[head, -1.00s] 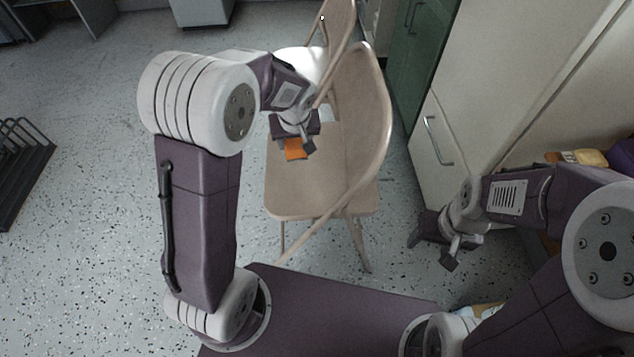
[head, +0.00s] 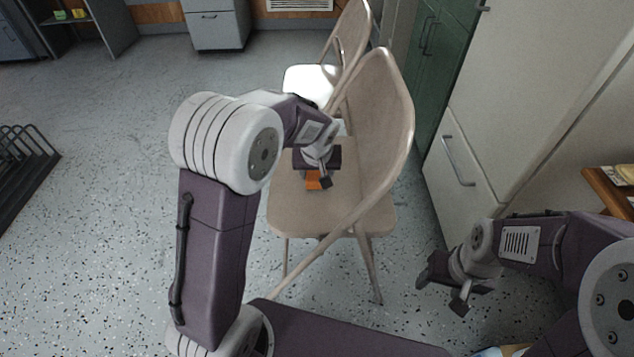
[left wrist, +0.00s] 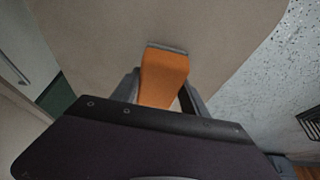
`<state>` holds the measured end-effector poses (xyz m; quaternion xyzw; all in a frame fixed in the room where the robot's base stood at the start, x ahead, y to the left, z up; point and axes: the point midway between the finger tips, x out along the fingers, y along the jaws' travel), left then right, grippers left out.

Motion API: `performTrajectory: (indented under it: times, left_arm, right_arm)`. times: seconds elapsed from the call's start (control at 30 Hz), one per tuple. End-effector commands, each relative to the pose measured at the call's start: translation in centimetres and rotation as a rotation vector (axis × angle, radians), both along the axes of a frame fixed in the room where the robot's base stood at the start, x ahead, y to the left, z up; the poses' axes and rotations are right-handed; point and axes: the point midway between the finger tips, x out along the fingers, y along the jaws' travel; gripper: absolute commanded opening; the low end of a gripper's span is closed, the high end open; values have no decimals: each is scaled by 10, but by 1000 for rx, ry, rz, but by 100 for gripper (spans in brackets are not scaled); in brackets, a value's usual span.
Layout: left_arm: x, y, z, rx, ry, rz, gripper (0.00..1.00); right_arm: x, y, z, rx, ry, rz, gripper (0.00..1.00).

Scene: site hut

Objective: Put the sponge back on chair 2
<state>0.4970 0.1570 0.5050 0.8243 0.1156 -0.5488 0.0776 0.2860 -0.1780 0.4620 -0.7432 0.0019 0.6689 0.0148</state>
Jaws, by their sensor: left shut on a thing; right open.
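The orange sponge (head: 313,182) is held in my left gripper (head: 311,180), over the seat of the near beige folding chair (head: 290,212). In the left wrist view the sponge (left wrist: 163,78) sits between the two fingers, with the beige seat (left wrist: 95,35) behind it. I cannot tell whether the sponge touches the seat. A second folding chair (head: 352,35) stands behind the near one. No number shows on either chair. My right gripper (head: 446,291) is open and empty, low at the right in front of the drawers.
A pale drawer cabinet (head: 452,195) and a green cabinet (head: 428,60) stand close on the right of the chairs. A dark rack (head: 22,175) is on the floor at the left. The speckled floor (head: 110,130) between is clear.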

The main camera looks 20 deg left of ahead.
Motion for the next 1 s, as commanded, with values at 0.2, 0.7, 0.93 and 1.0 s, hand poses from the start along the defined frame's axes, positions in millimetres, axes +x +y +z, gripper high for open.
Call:
performTrajectory:
  times: [0.2,0.7,0.93,1.0]
  left_arm:
    - [0,0,-24,1,0,-1,8]
    - [0,0,-26,1,1,0,74]
    - [-4,-1,-8,1,0,-1,74]
    - [-10,-3,10,0,-2,-1,74]
  right_arm:
    - [0,0,-17,0,1,0,61]
    - [0,0,-18,0,0,0,61]
    - [0,0,-6,0,1,0,61]
    - [0,0,5,0,1,0,61]
